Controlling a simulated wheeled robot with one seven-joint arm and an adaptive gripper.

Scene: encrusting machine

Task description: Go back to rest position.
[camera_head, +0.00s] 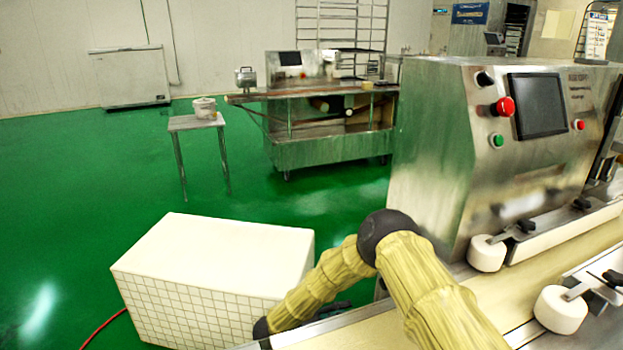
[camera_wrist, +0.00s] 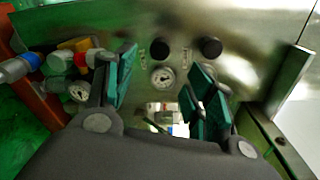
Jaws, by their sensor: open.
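My gripper (camera_wrist: 158,95) shows in the wrist view with its two green-padded fingers spread apart. It is open and nothing is between the fingers. In the head view my yellow-sleeved arm bends in front of the encrusting machine (camera_head: 430,150), and the gripper itself is hidden from this view.
A white box with a grid-patterned side (camera_head: 215,250) stands left of my arm. The machine's conveyor belt (camera_head: 560,255) runs along the right. Valves and fittings (camera_wrist: 70,60) crowd the wrist view's left side. Open green floor (camera_head: 70,190) lies at the left.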

